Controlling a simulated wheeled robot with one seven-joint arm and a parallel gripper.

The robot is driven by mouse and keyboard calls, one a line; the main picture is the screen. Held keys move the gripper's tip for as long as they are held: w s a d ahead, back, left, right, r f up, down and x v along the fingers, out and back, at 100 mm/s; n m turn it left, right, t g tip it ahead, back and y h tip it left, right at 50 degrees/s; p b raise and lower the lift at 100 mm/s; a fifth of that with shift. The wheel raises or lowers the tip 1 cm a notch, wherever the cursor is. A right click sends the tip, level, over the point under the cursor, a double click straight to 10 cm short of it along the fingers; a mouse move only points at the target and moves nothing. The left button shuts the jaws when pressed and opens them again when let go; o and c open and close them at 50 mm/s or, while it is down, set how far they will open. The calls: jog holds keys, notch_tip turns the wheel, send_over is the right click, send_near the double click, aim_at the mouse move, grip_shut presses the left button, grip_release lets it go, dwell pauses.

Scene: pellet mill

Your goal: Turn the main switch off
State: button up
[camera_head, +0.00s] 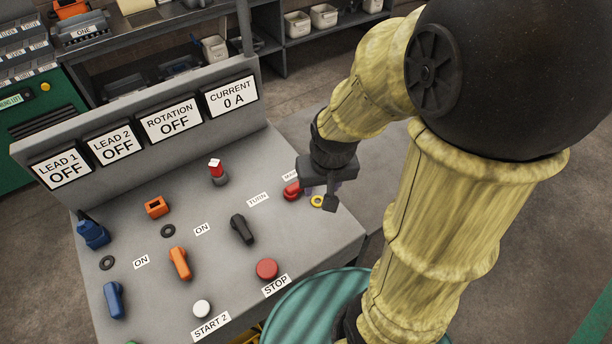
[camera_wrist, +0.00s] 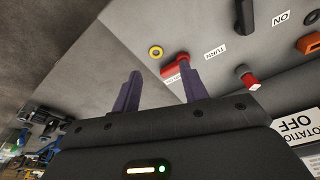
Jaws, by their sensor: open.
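The main switch is a red handle (camera_head: 292,190) at the right end of the grey sloped panel, beside a partly hidden white label. In the wrist view the red handle (camera_wrist: 175,63) lies beyond the fingertips, roughly in line with the gap between them. My gripper (camera_head: 332,196) is over the panel's right edge, just right of the handle, and hides part of that area. In the wrist view my gripper (camera_wrist: 160,80) is open, with two purple fingers apart and nothing between them. I cannot tell whether a finger touches the handle.
A yellow ring (camera_head: 317,201) sits beside the red handle. A black lever (camera_head: 242,229), a red STOP button (camera_head: 267,268), a white button (camera_head: 202,308) and orange and blue levers share the panel. Displays read LEAD 1 OFF, LEAD 2 OFF, ROTATION OFF (camera_head: 172,119) and CURRENT 0 A (camera_head: 231,95).

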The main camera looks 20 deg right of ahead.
jog(key=w+d+m+g+y+p, duration=0.2)
jog(key=w+d+m+p, duration=0.1)
jog(key=w+m, duration=0.3)
jog(key=w+d+m+g+y+p, duration=0.1)
jog(key=w+d+m+y+p, duration=0.1)
jog(key=w+m, duration=0.5)
jog(key=w+d+r+p, duration=0.1)
jog(key=w, duration=0.2)
jog(key=shift+d+m+g, duration=0.3)
jog(key=shift+d+g, duration=0.1)
jog(key=shift+f, duration=0.15)
jog(key=p+x, duration=0.1)
jog(key=x, duration=0.4)
jog(key=p+x, duration=0.2)
jog(key=x, duration=0.4)
jog(key=p+x, duration=0.1)
jog(key=x, duration=0.5)
jog(key=shift+a+p, duration=0.3)
jog(key=shift+p, duration=0.05)
grip_shut()
